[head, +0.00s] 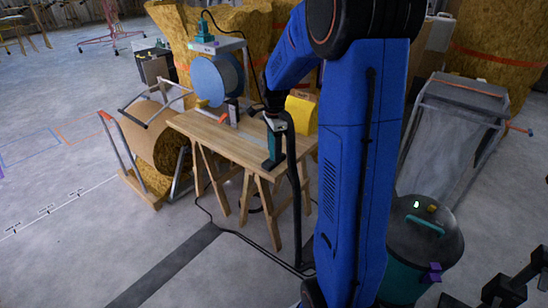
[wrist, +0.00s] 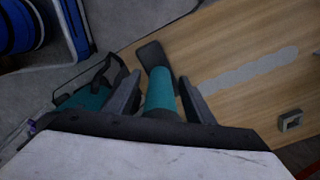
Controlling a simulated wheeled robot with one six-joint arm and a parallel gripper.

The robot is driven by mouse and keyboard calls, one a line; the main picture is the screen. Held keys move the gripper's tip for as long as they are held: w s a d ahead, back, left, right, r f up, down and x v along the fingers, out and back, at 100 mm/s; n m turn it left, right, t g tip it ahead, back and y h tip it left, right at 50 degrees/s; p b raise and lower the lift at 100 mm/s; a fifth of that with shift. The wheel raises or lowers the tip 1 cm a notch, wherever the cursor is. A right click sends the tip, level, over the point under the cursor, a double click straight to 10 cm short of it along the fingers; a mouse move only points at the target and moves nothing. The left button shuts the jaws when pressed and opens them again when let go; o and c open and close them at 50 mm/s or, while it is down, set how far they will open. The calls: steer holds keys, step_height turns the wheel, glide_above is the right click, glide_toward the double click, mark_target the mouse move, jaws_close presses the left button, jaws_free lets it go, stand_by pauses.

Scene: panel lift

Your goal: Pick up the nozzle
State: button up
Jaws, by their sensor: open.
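The nozzle (head: 274,148) is a teal tube with a flat dark foot, at the front right corner of the wooden worktable (head: 215,132). In the wrist view the nozzle's teal tube (wrist: 160,92) lies between the two dark fingers of my gripper (wrist: 157,88), with its dark foot beyond them over the table top. My gripper is open, one finger on each side of the tube, with no clear grip on it. In the head view my gripper (head: 276,116) is at the nozzle's upper end, partly hidden by my arm.
A black hose (head: 293,185) runs down from the table corner towards the floor. A teal and dark vacuum (head: 420,245) stands at right. A blue disc machine (head: 215,80) and a yellow case (head: 302,112) are on or behind the table. A wheeled frame holding a roll (head: 152,138) stands left.

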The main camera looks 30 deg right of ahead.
steer(key=shift+c, duration=0.4)
jaws_close()
steer(key=shift+r, duration=0.15)
